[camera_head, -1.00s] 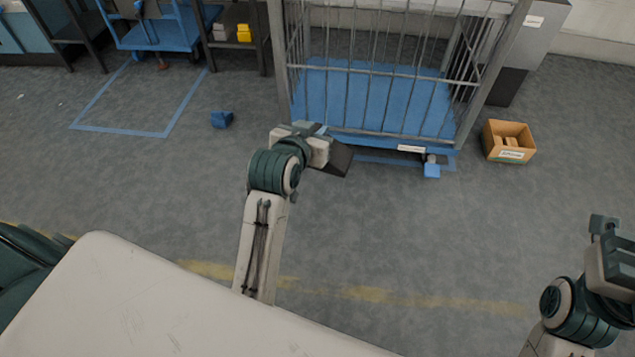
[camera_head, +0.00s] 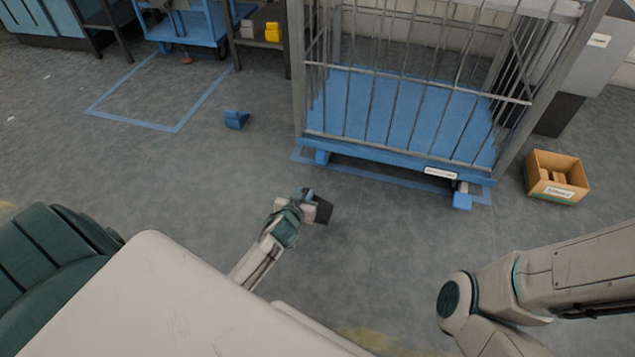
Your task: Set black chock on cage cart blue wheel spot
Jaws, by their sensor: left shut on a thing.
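The black chock (camera_head: 324,210) is a dark wedge-like block. My left gripper (camera_head: 310,205) is shut on it, over open floor in front of the cage cart (camera_head: 408,164). The chock is apart from the cart; its exact height above the floor is hard to tell. The cart has grey bars and a blue deck. A blue piece (camera_head: 322,157) shows under its front left corner, and another blue piece (camera_head: 462,200) sits at its front right wheel. My right arm enters from the right, but its gripper is out of view.
A loose blue block (camera_head: 236,119) lies on the floor left of the cart. A cardboard box (camera_head: 557,178) stands to the right. Floor in front of the cart is clear.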

